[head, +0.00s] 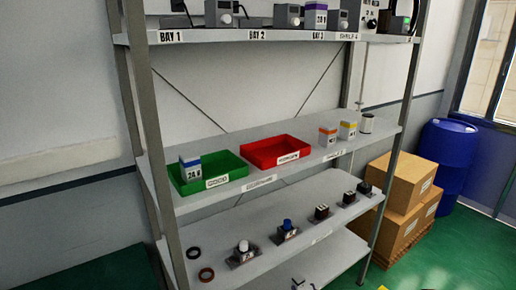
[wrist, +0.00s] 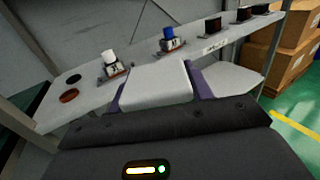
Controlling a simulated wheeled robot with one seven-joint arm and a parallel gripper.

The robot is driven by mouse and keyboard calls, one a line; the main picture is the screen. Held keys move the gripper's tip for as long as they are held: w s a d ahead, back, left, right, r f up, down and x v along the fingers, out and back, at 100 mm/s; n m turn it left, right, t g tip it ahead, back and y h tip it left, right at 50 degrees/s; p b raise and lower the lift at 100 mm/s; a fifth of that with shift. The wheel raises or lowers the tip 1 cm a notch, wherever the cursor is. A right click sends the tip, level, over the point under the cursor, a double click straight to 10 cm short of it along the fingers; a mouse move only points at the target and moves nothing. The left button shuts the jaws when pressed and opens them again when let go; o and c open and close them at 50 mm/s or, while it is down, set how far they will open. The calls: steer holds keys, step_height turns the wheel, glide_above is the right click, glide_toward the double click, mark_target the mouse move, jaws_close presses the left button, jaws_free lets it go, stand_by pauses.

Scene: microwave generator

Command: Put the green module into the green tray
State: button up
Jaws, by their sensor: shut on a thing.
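My gripper (wrist: 158,90) is shut on a pale white box-shaped block (wrist: 157,82), held between two dark purplish fingers in the wrist view. No green shows on the visible face of the block, so I cannot tell its colour marking. The green tray (head: 228,180) is on the left of the middle shelf in the head view. A white module with a blue band (head: 190,169) sits at the tray's left end. I cannot make out a clearly green module in either view, nor my gripper in the head view.
A red tray (head: 306,153) is right of the green one, then orange-banded (head: 327,138) and yellow-banded (head: 347,131) modules. The lower shelf (head: 222,258) holds rings and several knobbed parts; in the wrist view it lies beyond the held block. Shelf posts (head: 160,170) flank the rack. Cardboard boxes (head: 400,180) stand right.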

steer(key=s, duration=0.2)
steer(key=s+m+h, duration=0.1)
steer(key=shift+s+a+r+b, duration=0.15)
steer(key=shift+a+r+b, duration=0.05)
steer(key=shift+r+b, duration=0.15)
steer(key=shift+s+d+r+h, duration=0.1)
steer(key=shift+s+r+h, duration=0.15)
steer(key=shift+s+h, duration=0.15)
steer(key=s+f, duration=0.4)
steer(key=f, duration=0.1)
steer(key=shift+s+f, duration=0.15)
steer(key=shift+f, duration=0.15)
